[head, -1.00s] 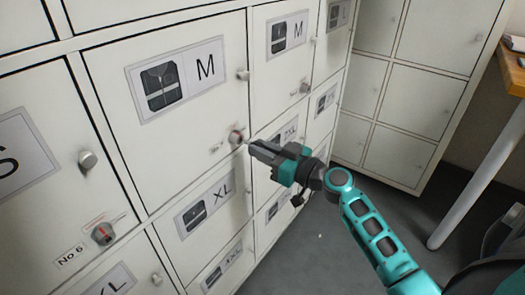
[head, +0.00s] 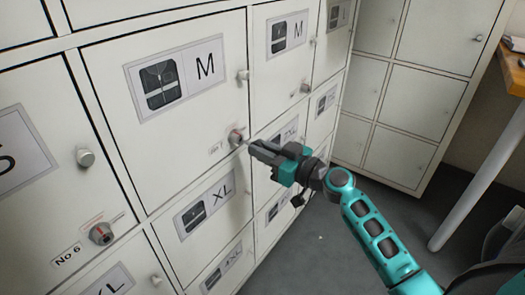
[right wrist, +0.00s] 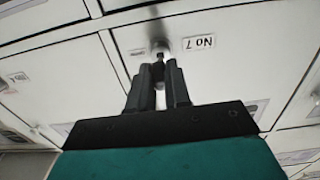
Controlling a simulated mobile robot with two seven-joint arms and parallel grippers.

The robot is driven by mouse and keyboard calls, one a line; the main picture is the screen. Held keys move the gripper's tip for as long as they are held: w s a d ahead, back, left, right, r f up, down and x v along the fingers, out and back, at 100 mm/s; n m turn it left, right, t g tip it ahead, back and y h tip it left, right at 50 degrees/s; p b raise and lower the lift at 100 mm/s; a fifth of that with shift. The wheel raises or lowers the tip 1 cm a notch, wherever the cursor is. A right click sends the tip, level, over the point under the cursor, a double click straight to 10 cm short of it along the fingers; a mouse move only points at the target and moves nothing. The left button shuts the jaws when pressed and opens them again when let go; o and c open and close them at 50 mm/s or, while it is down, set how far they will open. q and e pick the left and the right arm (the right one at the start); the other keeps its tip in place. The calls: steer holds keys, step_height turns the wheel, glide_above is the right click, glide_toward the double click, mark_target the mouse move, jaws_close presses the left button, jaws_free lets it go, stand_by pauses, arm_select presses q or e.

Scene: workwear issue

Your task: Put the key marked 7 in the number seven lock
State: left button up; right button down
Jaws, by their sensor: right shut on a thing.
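The number seven lock (head: 236,138) is a round metal cylinder with a reddish face on the large M locker door. In the right wrist view the lock (right wrist: 160,47) sits beside an upside-down "No 7" label (right wrist: 199,43). My right gripper (head: 254,148) is right in front of this lock. In the right wrist view its fingers (right wrist: 159,84) are shut on the key (right wrist: 158,70), of which only a little shows at the fingertips, pointing at the lock. I cannot tell whether the key's tip is inside the lock. The key's marking is hidden. My left gripper is out of view.
Another lock (head: 102,233) with a "No 6" label (head: 67,255) is on the door at lower left. Round knobs (head: 86,158) stick out of the doors. A wooden-topped table (head: 512,72) stands at far right. The grey floor is clear.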

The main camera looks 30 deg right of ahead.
steer(key=shift+b, duration=0.4)
stand_by(0.4)
steer(key=shift+w, duration=0.15)
stand_by(0.7)
steer(key=shift+w+a+b, duration=0.15)
steer(key=shift+w+b, duration=0.1)
steer(key=shift+b, duration=0.05)
stand_by(0.6)
steer(key=shift+b+x, duration=0.85)
steer(key=shift+x, duration=0.25)
stand_by(1.9)
stand_by(0.5)
